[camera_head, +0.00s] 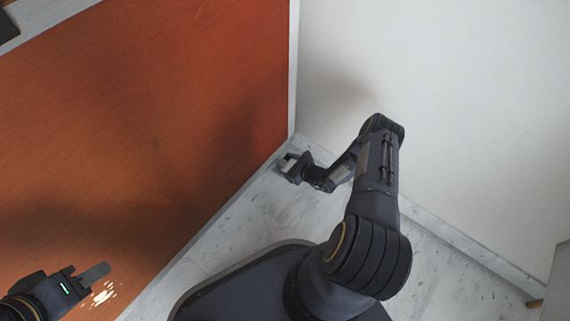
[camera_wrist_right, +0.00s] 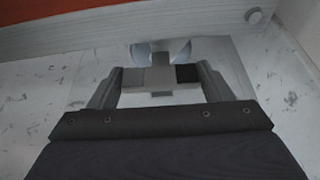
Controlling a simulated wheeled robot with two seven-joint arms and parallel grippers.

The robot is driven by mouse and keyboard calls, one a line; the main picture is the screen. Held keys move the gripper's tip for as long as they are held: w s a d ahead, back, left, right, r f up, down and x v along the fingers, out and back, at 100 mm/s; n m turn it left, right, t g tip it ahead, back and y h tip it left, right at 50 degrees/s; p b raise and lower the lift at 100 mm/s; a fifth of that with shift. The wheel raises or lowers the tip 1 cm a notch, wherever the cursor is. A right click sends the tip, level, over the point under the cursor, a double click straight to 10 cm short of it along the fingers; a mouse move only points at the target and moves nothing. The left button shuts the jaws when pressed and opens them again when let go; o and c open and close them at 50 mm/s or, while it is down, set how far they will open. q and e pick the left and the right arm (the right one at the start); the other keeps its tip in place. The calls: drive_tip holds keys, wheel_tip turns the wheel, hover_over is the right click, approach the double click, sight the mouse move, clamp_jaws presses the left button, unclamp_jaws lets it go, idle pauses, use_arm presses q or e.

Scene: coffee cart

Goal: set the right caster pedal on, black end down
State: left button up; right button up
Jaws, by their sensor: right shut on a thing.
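The right caster pedal (camera_wrist_right: 160,76) shows in the right wrist view as a small rocker bar with a grey left end, a paler middle and a black right end (camera_wrist_right: 187,73). My right gripper (camera_wrist_right: 160,80) is shut on it, one finger at each end. Pale rounded caster parts (camera_wrist_right: 179,50) show just behind the pedal, under the cart's lower edge. In the head view my right gripper (camera_head: 288,164) is low by the cart's far bottom corner, and the pedal is too small there to make out. My left gripper (camera_head: 92,274) is at lower left, its finger gap not clear.
The orange cart panel (camera_head: 150,110) with pale edging fills the left. A white wall (camera_head: 450,90) with a baseboard stands at the right, close to my right arm. Marble floor (camera_head: 235,220) lies bare between the cart and my base.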

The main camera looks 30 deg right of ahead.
drive_tip(key=shift+d+m+g+y, duration=0.1)
drive_tip(key=shift+m+g+y, duration=0.2)
drive_tip(key=shift+m+y, duration=0.35)
drive_tip(key=shift+m, duration=0.35)
drive_tip(key=o, duration=1)
drive_tip(key=shift+s+d+r+p, duration=0.2)
drive_tip(key=shift+s+r+p, duration=0.05)
drive_tip(key=shift+s+p, duration=0.05)
drive_tip(key=p+v, duration=0.2)
drive_tip(key=v, duration=0.5)
drive_tip(key=shift+a+p, duration=0.1)
drive_tip(key=shift+p, duration=0.25)
